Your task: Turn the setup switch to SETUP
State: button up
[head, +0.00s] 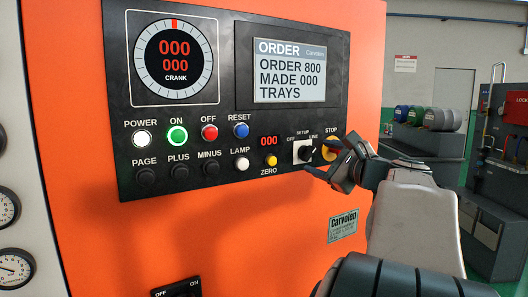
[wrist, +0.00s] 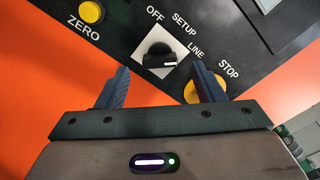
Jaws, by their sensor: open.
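The setup switch (head: 304,152) is a black knob on a white square plate, low on the right of the black control panel. In the wrist view the switch (wrist: 160,56) shows OFF, SETUP and LINE around its upper side. The knob's white mark points right, nearest LINE. My gripper (head: 326,157) is open in front of the panel, just right of the switch in the head view. In the wrist view my gripper (wrist: 160,82) has its fingers apart on either side of the knob's line. Nothing is between them; contact with the knob is not visible.
The yellow STOP button (wrist: 191,91) is close by the right finger in the wrist view. The yellow ZERO button (head: 270,160) is left of the switch. Further left are the LAMP button (head: 242,164) and several coloured buttons. The orange front (head: 270,220) below is mostly clear.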

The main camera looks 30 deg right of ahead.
aim_at(311, 154)
jog(key=shift+w, duration=2.25)
jog(key=shift+c, duration=0.3)
jog(key=c, duration=0.9)
